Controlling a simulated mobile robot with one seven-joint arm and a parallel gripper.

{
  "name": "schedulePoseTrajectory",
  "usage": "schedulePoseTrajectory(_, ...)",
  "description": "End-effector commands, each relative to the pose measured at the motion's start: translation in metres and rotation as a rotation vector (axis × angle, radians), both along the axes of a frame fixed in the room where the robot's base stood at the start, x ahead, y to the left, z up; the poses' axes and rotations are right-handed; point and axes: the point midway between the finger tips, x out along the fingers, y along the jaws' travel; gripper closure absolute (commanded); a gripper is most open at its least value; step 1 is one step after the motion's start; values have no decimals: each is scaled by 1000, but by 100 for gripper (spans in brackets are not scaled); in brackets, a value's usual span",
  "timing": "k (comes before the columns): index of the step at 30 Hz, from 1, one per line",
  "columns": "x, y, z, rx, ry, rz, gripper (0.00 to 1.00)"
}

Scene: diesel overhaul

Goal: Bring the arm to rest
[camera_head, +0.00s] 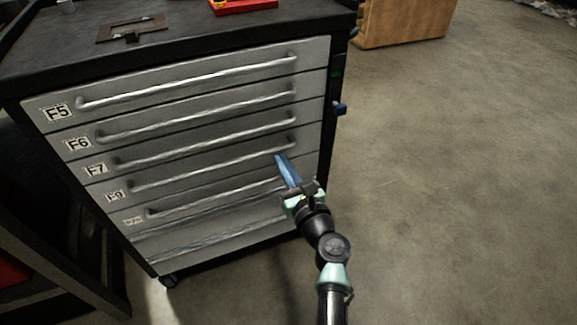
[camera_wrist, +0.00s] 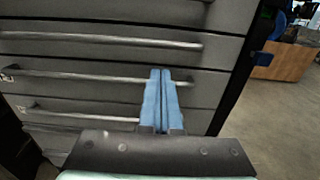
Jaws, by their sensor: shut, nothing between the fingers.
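My gripper (camera_head: 280,158) is in front of the right side of the grey drawer cabinet (camera_head: 215,212), near the lower drawer handles. Its two blue fingers are together with nothing between them. In the wrist view the shut fingers (camera_wrist: 160,75) point at the drawer fronts, and their tips overlap the right end of a drawer handle (camera_wrist: 90,78). I cannot tell whether they touch it. My arm reaches up from the bottom of the head view, bent at its joints.
All visible drawers look shut, with labels such as F5 (camera_head: 57,112). A red tray (camera_head: 243,5) sits on the cabinet top. A wooden box (camera_head: 405,22) stands at the back right. The concrete floor (camera_head: 460,180) to the right is clear. A dark frame (camera_head: 60,255) stands at the left.

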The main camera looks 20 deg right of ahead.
Motion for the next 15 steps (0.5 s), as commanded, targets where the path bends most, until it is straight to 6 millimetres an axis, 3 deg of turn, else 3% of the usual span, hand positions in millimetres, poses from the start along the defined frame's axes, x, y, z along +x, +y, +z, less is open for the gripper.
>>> schedulePoseTrajectory(6, -22, 0, 0, 0, 0, -1, 100)
schedulePoseTrajectory(15, -24, 1, 3, -19, -4, 4, 100)
